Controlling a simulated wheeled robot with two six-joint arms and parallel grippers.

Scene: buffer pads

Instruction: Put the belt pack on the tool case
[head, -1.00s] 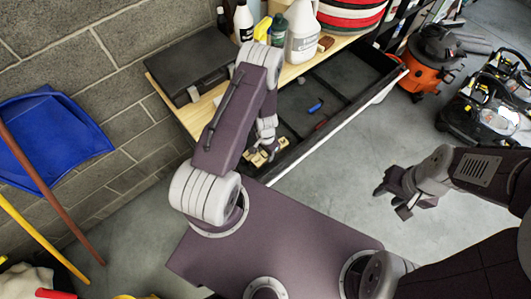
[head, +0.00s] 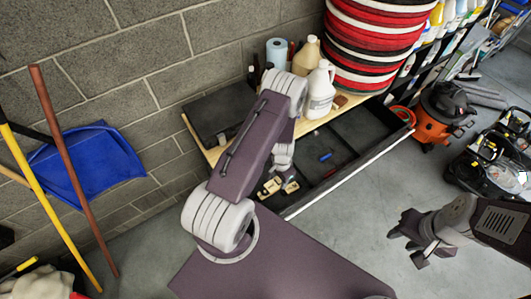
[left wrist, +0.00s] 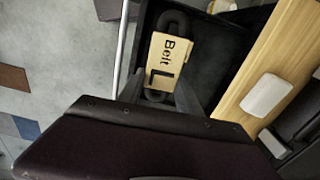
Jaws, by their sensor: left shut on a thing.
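The belt pack (left wrist: 172,50) is a tan block with "Belt" printed on it and dark loops at its ends, seen in the left wrist view. My left gripper (left wrist: 167,92) is shut on its near end, inside or just above the open drawer. In the head view my left gripper (head: 286,178) is partly hidden by my arm, beside small tan pieces; I cannot tell which is the belt pack. The tool case (head: 218,115) is a flat, dark, closed case on the wooden bench, left of my arm. My right gripper (head: 410,240) is open and empty over the floor.
The open drawer (head: 350,180) has dark dividers and holds a small blue item (head: 326,156). A white jug (head: 319,92) and other bottles stand on the bench right of the case. A blue dustpan (head: 90,165) and poles lean at the left wall.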

